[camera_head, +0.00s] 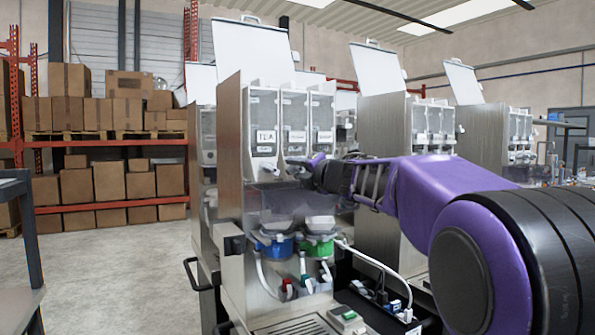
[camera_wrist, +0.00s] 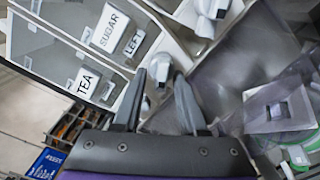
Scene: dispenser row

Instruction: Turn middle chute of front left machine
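The front left machine (camera_head: 232,130) is a steel dispenser with three clear canisters in a row, the left one labelled TEA. The middle canister (camera_head: 296,112) carries labels reading SUGAR and LEFT in the wrist view (camera_wrist: 132,48). Its white middle chute (camera_wrist: 160,67) shows between my fingertips in the wrist view. My gripper (camera_wrist: 160,80) is open, one finger on each side of that chute; contact cannot be told. In the head view my gripper (camera_head: 295,165) is at the chute row, and hides part of it. Another white chute (camera_wrist: 208,14) lies beyond.
Blue (camera_head: 277,245) and green (camera_head: 318,245) parts, hoses and nozzles sit below the chutes. The canister lid (camera_head: 251,52) stands open. More dispensers (camera_head: 385,125) stand to the right. Racks with boxes (camera_head: 95,185) stand at left, with clear floor before them.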

